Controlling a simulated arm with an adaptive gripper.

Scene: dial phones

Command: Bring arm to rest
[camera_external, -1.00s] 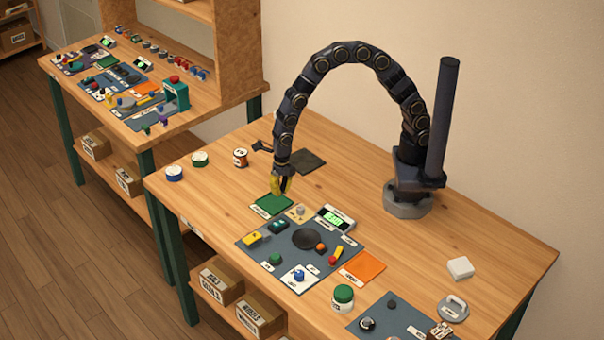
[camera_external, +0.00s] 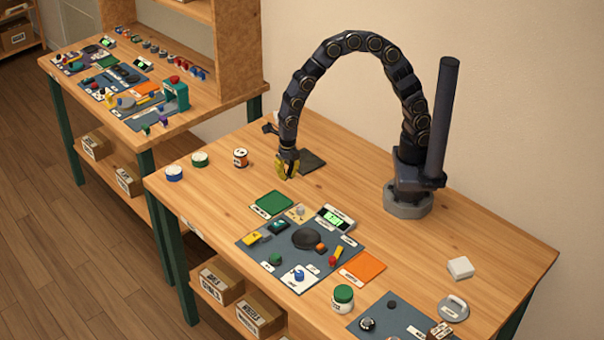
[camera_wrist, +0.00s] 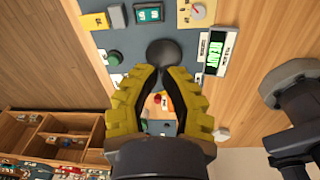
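My gripper (camera_external: 287,172) hangs from the curved dark arm, pointing down above the bare wood near the dark square pad (camera_external: 312,160). In the wrist view its yellow fingers (camera_wrist: 163,72) have a gap between them and hold nothing. The gripper is behind and clear of the green pad (camera_external: 274,202) and the grey-blue panel (camera_external: 262,262). The panel carries a black round pad (camera_external: 307,239), a yellow block, a green knob and a blue knob. A green-lit display (camera_external: 335,218) stands at the panel's back edge; in the wrist view it appears to read READY.
An orange pad (camera_external: 362,267) and a green-lidded jar (camera_external: 343,298) are near the front. A white block (camera_external: 460,268) and a grey handled weight (camera_external: 453,309) lie at the right. Several small round containers (camera_external: 200,159) stand at the left back. The wood around my base is clear.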

